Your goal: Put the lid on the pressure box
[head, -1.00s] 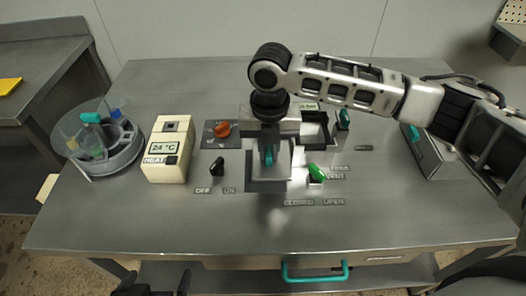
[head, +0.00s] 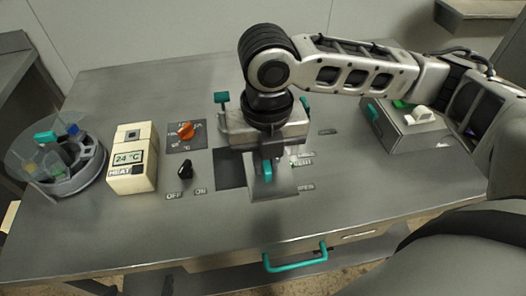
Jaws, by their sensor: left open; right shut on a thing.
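My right gripper (head: 266,160) points down over the middle of the table, shut on the teal handle of the lid (head: 272,187). The lid is a flat grey plate hanging below the fingers; its height above the table is hard to judge. The pressure box is mostly hidden behind the gripper and wrist. Two teal-topped clamps, one at left (head: 222,98) and one at right (head: 304,103), show on either side of the wrist. My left gripper is not in view.
A dark square (head: 229,169) marks the tabletop left of the lid. Left of it are a black switch (head: 185,170), an orange knob (head: 186,131), a cream heater unit (head: 131,160) and a round clear-covered holder (head: 70,185). A grey box (head: 405,130) stands right. The front tabletop is clear.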

